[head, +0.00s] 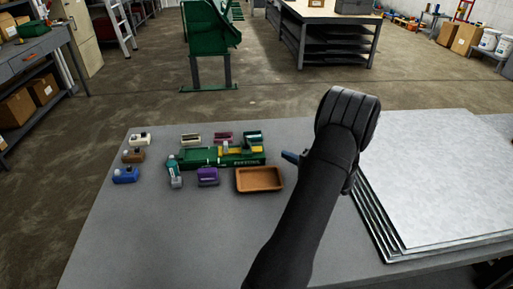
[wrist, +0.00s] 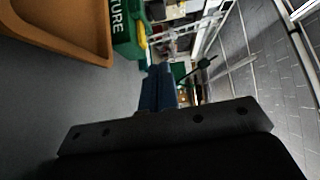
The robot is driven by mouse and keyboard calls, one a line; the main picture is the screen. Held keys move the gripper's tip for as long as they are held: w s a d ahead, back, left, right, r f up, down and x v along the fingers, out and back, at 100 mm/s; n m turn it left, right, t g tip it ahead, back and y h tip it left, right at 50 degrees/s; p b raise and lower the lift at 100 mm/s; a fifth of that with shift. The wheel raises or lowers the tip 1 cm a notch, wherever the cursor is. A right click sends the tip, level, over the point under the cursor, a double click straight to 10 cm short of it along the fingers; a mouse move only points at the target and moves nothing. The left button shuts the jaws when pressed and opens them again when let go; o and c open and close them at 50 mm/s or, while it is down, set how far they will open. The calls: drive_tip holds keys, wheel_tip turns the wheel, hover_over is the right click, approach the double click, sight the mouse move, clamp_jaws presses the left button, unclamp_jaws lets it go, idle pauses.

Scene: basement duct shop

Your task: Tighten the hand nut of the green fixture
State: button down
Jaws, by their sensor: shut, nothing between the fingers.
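The green fixture (head: 239,161) lies in the middle of the grey bench, with lettering on its front. A yellow part (head: 250,148) shows on its right end. I cannot tell the hand nut apart at this size. In the wrist view the fixture's lettered end (wrist: 122,28) is cut off by the top edge, with the yellow part (wrist: 141,36) beside it. My gripper (head: 291,156) is just right of the fixture, apart from it. Its blue fingers also show in the wrist view (wrist: 158,84), shut and empty. My arm hides part of the bench behind it.
An orange-brown tray (head: 259,189) stands in front of the fixture's right end. Several small coloured blocks sit around the fixture, including a purple one (head: 208,177) and a blue one (head: 125,176). Stacked metal sheets (head: 440,180) fill the right side. The bench's front left is clear.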

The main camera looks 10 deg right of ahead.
sight(246, 143)
drive_tip(key=shift+s+d+r, duration=0.1)
drive_tip(key=shift+s, duration=0.3)
drive_tip(key=x, duration=0.9)
drive_tip(key=shift+a, duration=0.35)
drive_tip(key=a, duration=0.3)
drive_tip(key=shift+w+a, duration=0.15)
drive_tip(key=shift+w, duration=0.05)
drive_tip(key=shift+a, duration=0.4)
